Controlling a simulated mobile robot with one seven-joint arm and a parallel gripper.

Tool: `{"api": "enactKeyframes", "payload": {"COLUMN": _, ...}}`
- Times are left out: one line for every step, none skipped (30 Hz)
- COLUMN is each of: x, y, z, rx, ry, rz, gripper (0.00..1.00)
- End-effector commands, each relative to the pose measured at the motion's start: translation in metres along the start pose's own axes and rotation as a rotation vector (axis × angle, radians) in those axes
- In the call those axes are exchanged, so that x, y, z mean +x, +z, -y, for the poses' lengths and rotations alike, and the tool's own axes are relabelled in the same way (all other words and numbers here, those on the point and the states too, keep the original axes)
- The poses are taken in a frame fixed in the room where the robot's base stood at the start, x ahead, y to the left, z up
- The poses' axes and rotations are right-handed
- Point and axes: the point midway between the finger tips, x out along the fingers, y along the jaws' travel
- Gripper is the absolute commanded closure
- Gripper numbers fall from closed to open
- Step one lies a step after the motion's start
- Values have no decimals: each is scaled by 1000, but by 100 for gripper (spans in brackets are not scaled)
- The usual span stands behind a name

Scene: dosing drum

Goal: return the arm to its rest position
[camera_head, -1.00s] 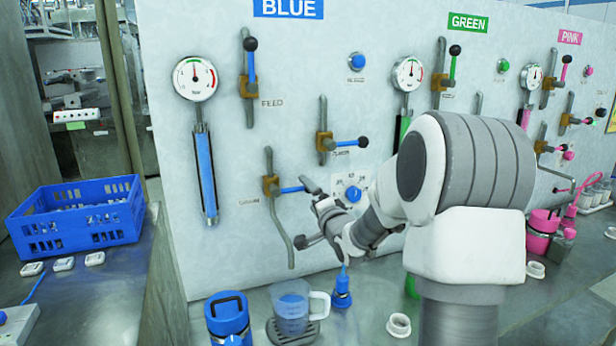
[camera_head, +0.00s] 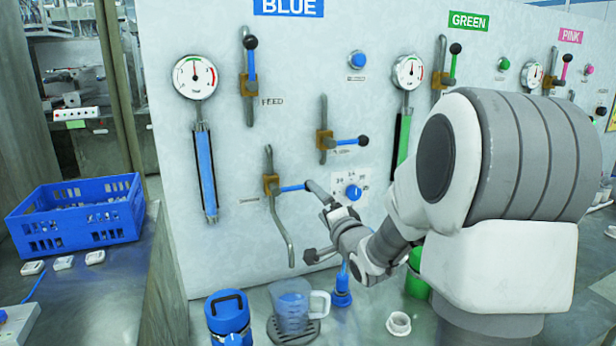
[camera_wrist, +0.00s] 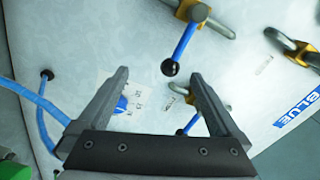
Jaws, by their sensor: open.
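My gripper (camera_head: 314,223) is in front of the lower part of the blue panel section, beside the lower blue-handled lever (camera_head: 291,188). In the head view one finger overlaps the end of that lever; I cannot tell whether they touch. The wrist view shows my gripper (camera_wrist: 158,76) open, with wide-apart fingers and nothing held. A black-balled blue lever (camera_wrist: 183,42) and the blue dial knob (camera_wrist: 122,103) show between or beyond the fingers. My arm is bent, its large white and grey links filling the right of the head view.
Below the panel (camera_head: 240,240) stand a blue-lidded container (camera_head: 228,318), a clear measuring jug (camera_head: 291,310) and a white ring-shaped part (camera_head: 398,323). A blue crate (camera_head: 75,218) sits on the left bench. Other levers and gauges stick out from the panel.

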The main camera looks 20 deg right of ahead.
Motion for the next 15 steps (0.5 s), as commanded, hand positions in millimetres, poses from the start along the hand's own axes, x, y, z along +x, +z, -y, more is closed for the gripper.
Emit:
{"api": "enactKeyframes", "payload": {"x": -7, "y": -1, "z": 1, "rx": -1, "ry": 0, "rz": -2, "gripper": 0}}
{"api": "enactKeyframes", "payload": {"x": -10, "y": -1, "z": 0, "rx": 0, "ry": 0, "rz": -1, "gripper": 0}}
{"api": "enactKeyframes", "payload": {"x": -14, "y": -1, "z": 1, "rx": -1, "ry": 0, "rz": -1, "gripper": 0}}
{"api": "enactKeyframes", "payload": {"x": -17, "y": -1, "z": 1, "rx": -1, "ry": 0, "rz": -1, "gripper": 0}}
{"api": "enactKeyframes", "payload": {"x": -19, "y": -1, "z": 0, "rx": -1, "ry": 0, "rz": -1, "gripper": 0}}
{"api": "enactKeyframes", "payload": {"x": -22, "y": 0, "z": 0, "rx": 0, "ry": 0, "rz": 0, "gripper": 0}}
{"api": "enactKeyframes", "payload": {"x": -23, "y": 0, "z": 0, "rx": 0, "ry": 0, "rz": 0, "gripper": 0}}
{"api": "enactKeyframes", "payload": {"x": -24, "y": 0, "z": 0, "rx": 0, "ry": 0, "rz": 0, "gripper": 0}}
{"api": "enactKeyframes", "payload": {"x": -25, "y": 0, "z": 0, "rx": 0, "ry": -1, "rz": 0, "gripper": 0}}
{"api": "enactKeyframes", "payload": {"x": -25, "y": 0, "z": 0, "rx": 0, "ry": -1, "rz": 0, "gripper": 0}}
{"api": "enactKeyframes", "payload": {"x": -25, "y": 0, "z": 0, "rx": 0, "ry": -1, "rz": 0, "gripper": 0}}
{"api": "enactKeyframes", "payload": {"x": -25, "y": 0, "z": 0, "rx": 0, "ry": -1, "rz": 0, "gripper": 0}}
{"api": "enactKeyframes", "payload": {"x": -25, "y": 0, "z": 0, "rx": 0, "ry": -1, "rz": 0, "gripper": 0}}
{"api": "enactKeyframes", "payload": {"x": -25, "y": 0, "z": 0, "rx": 0, "ry": -1, "rz": 0, "gripper": 0}}
{"api": "enactKeyframes", "payload": {"x": -24, "y": 0, "z": 0, "rx": 0, "ry": -1, "rz": 0, "gripper": 0}}
